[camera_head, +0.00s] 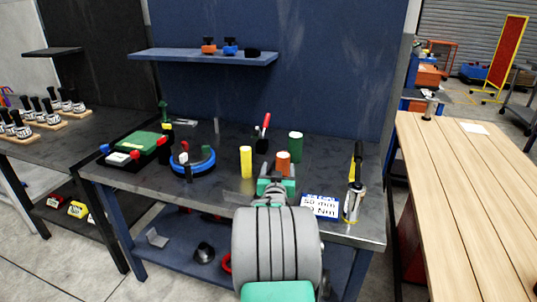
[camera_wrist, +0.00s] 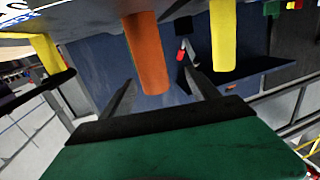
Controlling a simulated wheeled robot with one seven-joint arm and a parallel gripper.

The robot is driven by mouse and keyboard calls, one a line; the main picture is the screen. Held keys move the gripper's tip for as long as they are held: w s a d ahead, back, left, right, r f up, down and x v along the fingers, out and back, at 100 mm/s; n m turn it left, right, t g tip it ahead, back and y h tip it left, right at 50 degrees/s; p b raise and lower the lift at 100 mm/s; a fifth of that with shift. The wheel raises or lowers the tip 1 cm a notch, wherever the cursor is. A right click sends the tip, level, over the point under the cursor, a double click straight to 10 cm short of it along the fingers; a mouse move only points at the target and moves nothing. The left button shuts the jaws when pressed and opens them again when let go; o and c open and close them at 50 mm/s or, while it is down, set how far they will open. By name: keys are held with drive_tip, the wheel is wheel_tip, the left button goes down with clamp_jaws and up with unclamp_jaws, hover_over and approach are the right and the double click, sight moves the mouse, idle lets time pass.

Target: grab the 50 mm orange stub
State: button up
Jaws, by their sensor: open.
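The orange stub (camera_head: 283,160) stands upright on the dark bench top, between a yellow cylinder (camera_head: 246,162) and a green cylinder (camera_head: 296,147). My gripper (camera_head: 275,181) is at the near side of the orange stub and hides its lower part in the head view. In the wrist view, which looks upside down, the orange stub (camera_wrist: 147,50) hangs from the top edge with its end near the space between the fingertips. My gripper (camera_wrist: 160,77) is open there, one finger on each side. I cannot tell whether either finger touches the stub.
The yellow cylinder also shows in the wrist view (camera_wrist: 223,35). A blue and white 50 mm sign (camera_head: 320,206) is right of my arm. A metal canister (camera_head: 353,203) stands near the bench's right end. A blue ring fixture (camera_head: 193,163) lies left. A shelf (camera_head: 203,57) hangs above.

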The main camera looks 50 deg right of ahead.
sight(284, 162)
drive_tip(key=d, duration=0.1)
drive_tip(key=d+r+h, duration=0.1)
drive_tip(key=d, duration=0.1)
drive_tip(key=p+x, duration=0.1)
drive_tip(key=x, duration=0.2)
drive_tip(key=p+x, duration=0.1)
drive_tip(key=x, duration=0.2)
drive_tip(key=shift+w+a+f, duration=0.2)
drive_tip(key=shift+a+f, duration=0.05)
clamp_jaws()
idle(0.4)
drive_tip(key=shift+r, duration=0.2)
